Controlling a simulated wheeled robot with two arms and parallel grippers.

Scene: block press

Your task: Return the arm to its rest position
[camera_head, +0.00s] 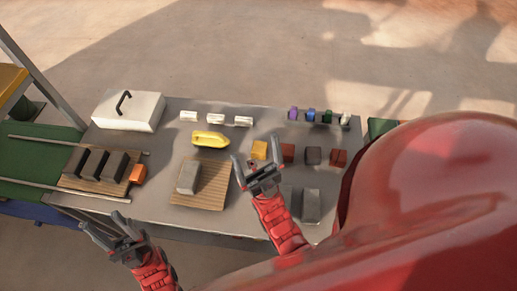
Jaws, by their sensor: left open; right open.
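My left gripper (115,235) is open and empty. It shows below the table's front left edge, in front of the green-topped conveyor. My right gripper (249,168) is open over the grey table (235,222). It points toward a yellow block (259,150), which lies just beyond its fingers; no grip on it shows. A wooden board (212,196) with a grey block (188,177) on it lies to the left of my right gripper. Large red parts of my body hide the right end of the table.
A white box with a black handle (128,111) stands back left. Dark blocks sit on a wooden board (75,182) near an orange block (138,174). A yellow boat-shaped thing (210,139), white blocks (215,120), reddish blocks (288,152) and grey blocks (311,206) take up the table.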

